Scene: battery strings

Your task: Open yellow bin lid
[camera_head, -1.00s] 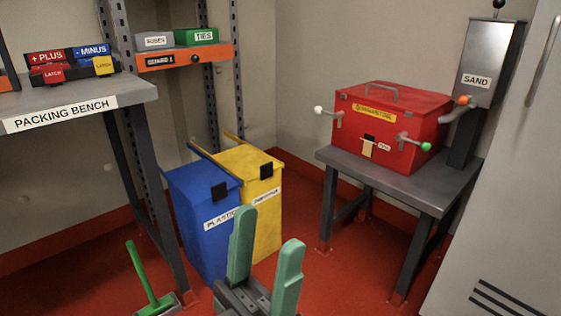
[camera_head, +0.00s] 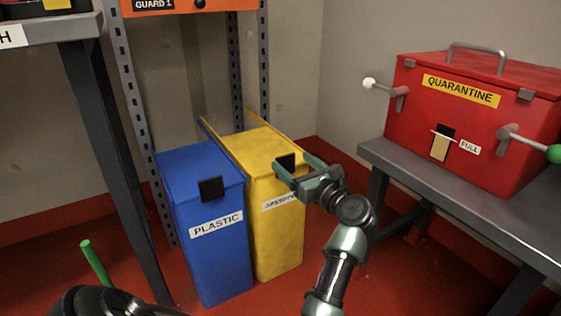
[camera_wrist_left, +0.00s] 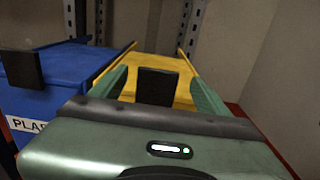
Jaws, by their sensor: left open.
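The yellow bin (camera_head: 278,238) stands on the red floor beside the blue bin, its lid (camera_head: 260,147) lying closed on top. A black tab (camera_head: 286,162) sits at the lid's front edge; it also shows in the left wrist view (camera_wrist_left: 156,86). My left gripper (camera_head: 294,167) is at the front top of the yellow bin, its green fingers spread on either side of the black tab. The left wrist view shows the tab between the two fingers; I cannot tell whether they touch it. The label on the yellow bin is partly hidden by the gripper. My right gripper is not visible.
The blue bin (camera_head: 206,250) marked PLASTIC stands close on the left. A metal table (camera_head: 440,187) with the red QUARANTINE box (camera_head: 465,130) is at right. A bench leg (camera_head: 115,170) and a green handle (camera_head: 96,262) are at left. Bare floor lies right of the yellow bin.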

